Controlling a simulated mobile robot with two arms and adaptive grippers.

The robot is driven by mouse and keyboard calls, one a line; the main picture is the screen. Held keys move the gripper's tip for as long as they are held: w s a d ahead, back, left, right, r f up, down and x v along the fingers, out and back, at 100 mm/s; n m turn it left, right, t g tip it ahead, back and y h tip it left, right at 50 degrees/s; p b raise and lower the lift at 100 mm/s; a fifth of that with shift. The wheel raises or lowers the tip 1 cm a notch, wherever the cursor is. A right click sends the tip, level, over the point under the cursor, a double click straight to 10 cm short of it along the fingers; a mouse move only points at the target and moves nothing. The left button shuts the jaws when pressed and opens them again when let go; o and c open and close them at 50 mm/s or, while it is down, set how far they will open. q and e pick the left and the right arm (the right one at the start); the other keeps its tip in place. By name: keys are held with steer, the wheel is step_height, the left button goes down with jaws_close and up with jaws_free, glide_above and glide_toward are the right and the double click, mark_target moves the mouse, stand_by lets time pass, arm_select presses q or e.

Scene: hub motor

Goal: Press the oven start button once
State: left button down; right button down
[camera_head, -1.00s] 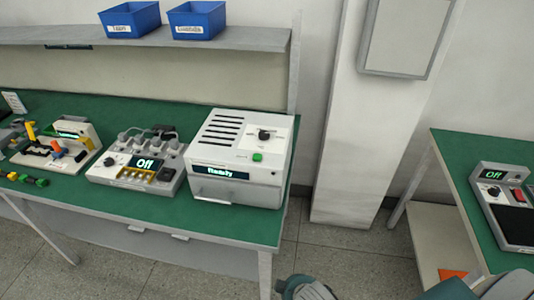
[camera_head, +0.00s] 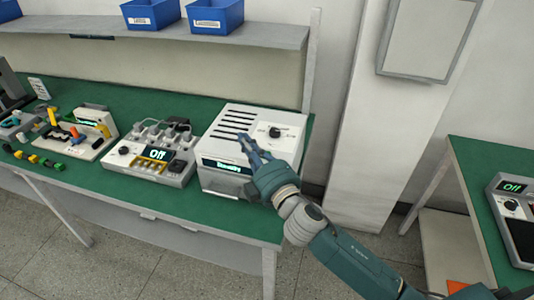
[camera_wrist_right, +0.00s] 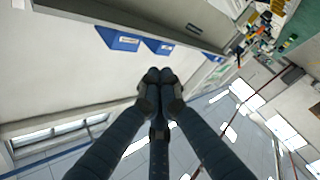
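The white oven (camera_head: 227,120) sits at the right end of the green bench, with dark vent slots on top, a black knob (camera_head: 275,132) and a lit display (camera_head: 228,165). The display text is partly covered. My right gripper (camera_head: 243,138) is over the oven's top, its fingertips left of the knob; contact cannot be told. The green button is hidden behind this gripper. In the right wrist view its dark fingers (camera_wrist_right: 160,76) are together at the tips with nothing between them. The left gripper is not in view.
Left of the oven stands a white device (camera_head: 150,152) reading Off. A shelf (camera_head: 270,38) with blue bins (camera_head: 215,16) runs above. A second green table (camera_head: 478,165) stands at right with another device. A white pillar (camera_head: 360,130) stands behind my arm.

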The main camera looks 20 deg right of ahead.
steer(key=s+a+r+n+g+y, duration=0.1)
steer(key=a+r+n+g+y, duration=0.45)
steer(key=n, duration=0.45)
steer(key=s+a+r+n+g+y, duration=0.15)
steer(key=a+r+n+y, duration=0.25)
steer(key=a+n+y, duration=0.5)
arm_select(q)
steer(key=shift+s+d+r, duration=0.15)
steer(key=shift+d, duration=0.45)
arm_select(e)
steer(key=w+d+f+n+g+h, duration=0.1)
steer(key=w+d+f+n+h, duration=0.1)
steer(key=d+h, duration=0.2)
steer(key=w+d+f+n+g+h, duration=0.1)
steer(key=d+h, duration=0.4)
steer(key=d, duration=0.6)
steer(key=w+d+f+n+g+h, duration=0.1)
steer(key=w+d+f+n+h, duration=0.3)
steer(key=d, duration=0.3)
steer(key=shift+d+n+h, duration=0.3)
steer(key=shift+n+h, duration=0.25)
steer(key=shift+n, duration=0.05)
steer(key=shift+s, duration=0.1)
